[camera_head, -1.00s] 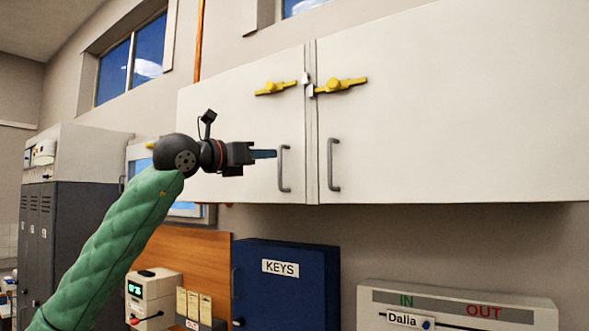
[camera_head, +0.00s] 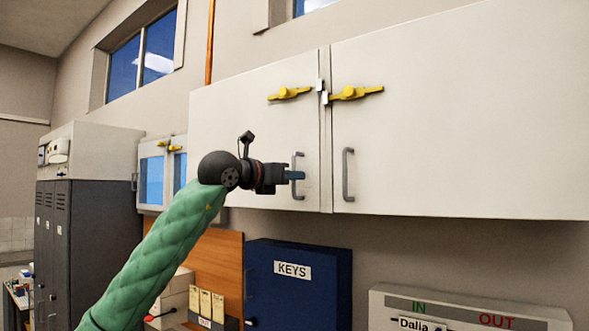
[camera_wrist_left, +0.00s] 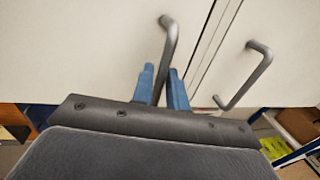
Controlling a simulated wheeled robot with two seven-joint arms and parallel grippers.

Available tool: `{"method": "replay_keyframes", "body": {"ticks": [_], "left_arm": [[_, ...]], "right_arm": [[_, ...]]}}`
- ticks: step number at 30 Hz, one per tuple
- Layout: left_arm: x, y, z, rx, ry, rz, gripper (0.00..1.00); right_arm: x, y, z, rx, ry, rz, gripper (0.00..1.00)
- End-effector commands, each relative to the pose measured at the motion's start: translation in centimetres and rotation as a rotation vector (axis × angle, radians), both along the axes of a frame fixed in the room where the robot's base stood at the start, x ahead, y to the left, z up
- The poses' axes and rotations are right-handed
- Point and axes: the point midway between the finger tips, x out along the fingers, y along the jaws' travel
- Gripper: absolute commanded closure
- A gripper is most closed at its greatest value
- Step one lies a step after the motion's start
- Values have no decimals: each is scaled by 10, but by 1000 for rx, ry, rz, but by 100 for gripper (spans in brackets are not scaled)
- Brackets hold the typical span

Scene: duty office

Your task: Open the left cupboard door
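The wall cupboard has a white left door (camera_head: 240,125) and a wider white right door (camera_head: 460,120). Both look shut. The left door has a grey upright bar handle (camera_head: 298,160), which also shows in the left wrist view (camera_wrist_left: 170,40). My left gripper (camera_head: 296,175) is at the lower part of this handle. In the left wrist view its blue fingers (camera_wrist_left: 164,85) stand apart, one on each side of the bar, with a gap visible. Firm contact cannot be told. The right gripper is not in view.
The right door's handle (camera_head: 348,175) is close to the right. Yellow latches (camera_head: 289,93) (camera_head: 356,93) sit high on both doors near the seam. Below are a blue KEYS cabinet (camera_head: 300,300) and an IN/OUT board (camera_head: 470,305). Grey lockers (camera_head: 88,240) stand left.

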Motion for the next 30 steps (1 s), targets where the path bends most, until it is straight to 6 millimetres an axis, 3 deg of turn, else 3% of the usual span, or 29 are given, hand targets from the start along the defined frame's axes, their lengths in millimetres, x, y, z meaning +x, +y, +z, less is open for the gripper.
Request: {"method": "replay_keyframes", "body": {"ticks": [14,17,30], "left_arm": [[7,-8,0,-1,-1,-1,85],[7,-8,0,-1,-1,-1,100],[-2,2,-2,-1,-1,-9,100]], "right_arm": [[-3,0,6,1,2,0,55],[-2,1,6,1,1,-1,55],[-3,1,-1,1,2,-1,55]]}}
